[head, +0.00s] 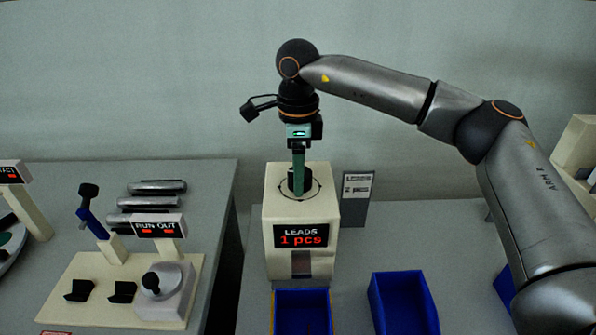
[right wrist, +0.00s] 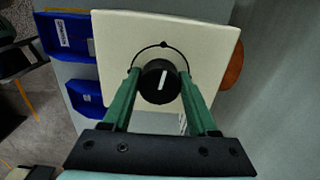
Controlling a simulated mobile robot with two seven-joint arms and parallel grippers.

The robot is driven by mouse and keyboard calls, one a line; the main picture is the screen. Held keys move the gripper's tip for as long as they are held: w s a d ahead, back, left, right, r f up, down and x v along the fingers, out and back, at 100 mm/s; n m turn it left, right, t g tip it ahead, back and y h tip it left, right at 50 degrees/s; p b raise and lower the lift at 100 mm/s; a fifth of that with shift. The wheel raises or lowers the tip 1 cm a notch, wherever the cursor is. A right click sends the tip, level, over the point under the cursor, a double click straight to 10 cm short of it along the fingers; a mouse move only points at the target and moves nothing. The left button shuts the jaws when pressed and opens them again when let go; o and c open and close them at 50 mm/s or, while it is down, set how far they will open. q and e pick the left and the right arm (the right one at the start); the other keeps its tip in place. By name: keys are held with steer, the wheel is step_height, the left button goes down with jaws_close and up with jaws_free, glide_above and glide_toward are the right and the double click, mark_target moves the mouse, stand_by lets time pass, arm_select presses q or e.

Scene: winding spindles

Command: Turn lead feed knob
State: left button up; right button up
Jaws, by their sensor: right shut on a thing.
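The lead feed knob (right wrist: 160,72) is black and round with a white pointer line. It sits on top of a cream feeder box (head: 277,212), inside a dark ring mark with a dot. The box display (head: 301,236) reads "LEADS 1 pcs" in red. My right gripper (head: 299,186) points straight down over the box. Its green fingers are shut on the knob, one on each side, in the right wrist view (right wrist: 160,84). In the head view the fingers partly hide the knob (head: 308,180). My left gripper is not in view.
A card (head: 356,200) reading "2 pcs" stands behind the box. Blue bins (head: 403,303) stand in front and to the right. A left table holds a "RUN OUT" fixture (head: 158,226) and metal cylinders (head: 153,203). A gap separates the tables.

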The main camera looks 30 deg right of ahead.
steer(key=shift+m, duration=0.8)
steer(key=m+p, duration=0.1)
steer(key=m, duration=0.1)
steer(key=shift+m, duration=0.4)
steer(key=m, duration=0.3)
steer(key=shift+w+d+r+m+p, duration=0.1)
steer(key=shift+m+p, duration=0.2)
steer(key=m, duration=0.4)
steer(key=shift+p, duration=0.3)
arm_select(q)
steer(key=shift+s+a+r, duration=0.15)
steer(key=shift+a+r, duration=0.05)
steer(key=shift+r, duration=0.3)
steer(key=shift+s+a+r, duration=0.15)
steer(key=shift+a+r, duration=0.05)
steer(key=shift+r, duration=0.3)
arm_select(e)
steer(key=shift+d+m, duration=0.1)
steer(key=shift+m, duration=1.9)
steer(key=o, duration=1.4)
steer(key=shift+c, duration=0.2)
